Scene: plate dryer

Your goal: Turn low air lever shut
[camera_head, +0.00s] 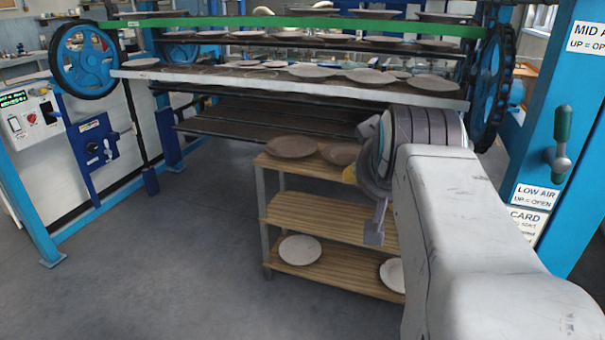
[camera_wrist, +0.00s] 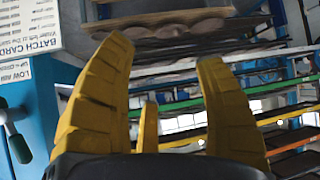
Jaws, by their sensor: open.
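The low air lever (camera_head: 563,124) is on the blue post at the right of the head view. Its green handle points up from a grey pivot, above the label "LOW AIR, UP = OPEN" (camera_head: 537,194). In the wrist view, the lever (camera_wrist: 18,146) shows at the left edge, and the picture is turned nearly upside down. My gripper (camera_wrist: 164,52) is open and empty, with its yellow fingers spread. It is apart from the lever, which lies left of the fingers there. In the head view my arm hides most of the gripper.
A wooden shelf cart (camera_head: 330,212) with several plates stands beside and behind my arm. The dryer rack (camera_head: 290,82) with plates spans the back. The blue post (camera_head: 590,120) bounds the right. Grey floor (camera_head: 150,270) is clear at the left.

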